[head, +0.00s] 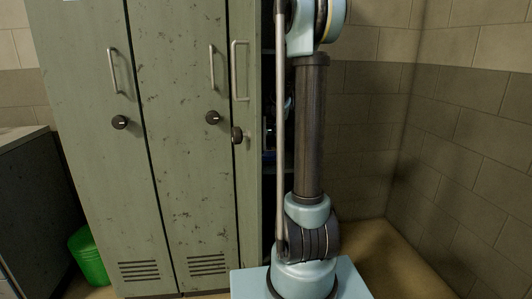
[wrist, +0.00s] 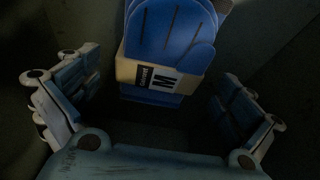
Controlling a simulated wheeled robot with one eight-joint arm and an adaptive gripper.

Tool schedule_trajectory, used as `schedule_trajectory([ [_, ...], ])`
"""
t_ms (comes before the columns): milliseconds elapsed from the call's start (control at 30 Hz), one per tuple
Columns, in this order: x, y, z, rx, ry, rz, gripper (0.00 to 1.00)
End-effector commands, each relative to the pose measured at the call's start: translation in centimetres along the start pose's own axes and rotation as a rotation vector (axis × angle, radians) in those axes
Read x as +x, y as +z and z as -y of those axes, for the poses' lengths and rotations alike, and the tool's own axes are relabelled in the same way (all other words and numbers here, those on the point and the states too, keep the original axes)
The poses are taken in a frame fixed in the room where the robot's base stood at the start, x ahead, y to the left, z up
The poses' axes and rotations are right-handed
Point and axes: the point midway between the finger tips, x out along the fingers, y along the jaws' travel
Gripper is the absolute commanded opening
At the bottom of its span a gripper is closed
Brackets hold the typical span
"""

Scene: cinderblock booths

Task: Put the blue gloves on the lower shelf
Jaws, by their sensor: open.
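My gripper (wrist: 160,105) is open, with one finger on each side of the picture, and the gloves lie between and beyond the fingers. I cannot tell whether the fingers touch them. The surroundings there are dark, like the inside of a locker. In the head view my arm hides most of the open locker's inside, and the gloves cannot be made out. The lower shelf cannot be clearly seen.
Green metal lockers (head: 180,150) stand at the left, two doors shut. A third door (head: 245,120) stands open beside my arm. A green bin (head: 88,258) and a dark cabinet (head: 35,205) are at far left. A block wall (head: 465,150) bounds the right.

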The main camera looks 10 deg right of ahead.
Motion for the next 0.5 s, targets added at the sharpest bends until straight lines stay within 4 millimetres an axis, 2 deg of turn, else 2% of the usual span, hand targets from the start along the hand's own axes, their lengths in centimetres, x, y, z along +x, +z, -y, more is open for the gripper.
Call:
schedule_trajectory([
  [500, -7.7, 0.0, -0.1, 0.001, 0.0, 0.0, 1.0],
])
